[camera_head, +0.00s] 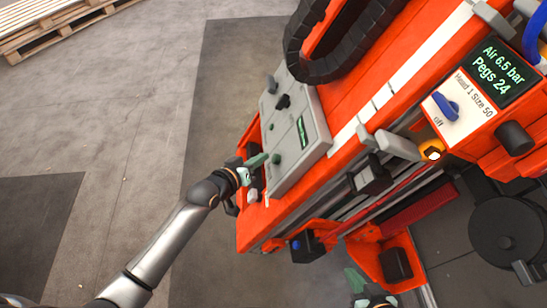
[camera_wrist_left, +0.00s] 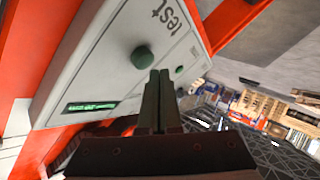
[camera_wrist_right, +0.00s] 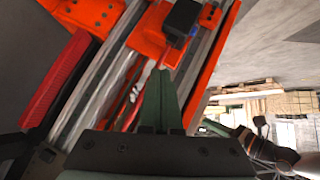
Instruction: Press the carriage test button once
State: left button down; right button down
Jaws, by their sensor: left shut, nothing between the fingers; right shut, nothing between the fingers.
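In the left wrist view the button (camera_wrist_left: 142,58) sits beside the printed word "test". My left gripper (camera_head: 265,158) is shut and empty, its fingertips close to the button. In the left wrist view its fingertips (camera_wrist_left: 160,73) appear just below and right of the button; I cannot tell whether they touch it. My right gripper (camera_head: 352,274) is shut and empty at the bottom of the head view, low beside the orange machine, apart from the box.
The box also has a black knob (camera_head: 283,101) and a green display (camera_head: 302,132). A black cable chain (camera_head: 300,62) hangs above it. A panel with a blue switch (camera_head: 446,106) is at the right. Open floor lies left; a pallet (camera_head: 50,25) is far left.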

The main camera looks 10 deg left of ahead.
dwell(0.7)
pick_arm(q)
jog(key=shift+w+d+f, duration=0.1)
jog(key=shift+d+f, duration=0.1)
jog(key=shift+d, duration=0.15)
jog(key=shift+w+d+f, duration=0.1)
jog(key=shift+d+f, duration=0.15)
jog(key=shift+d, duration=0.2)
dwell(0.7)
dwell(0.3)
jog(key=shift+s+a+r+p, duration=0.25)
jog(key=shift+a+r+p, duration=0.2)
jog(key=shift+a+p, duration=0.3)
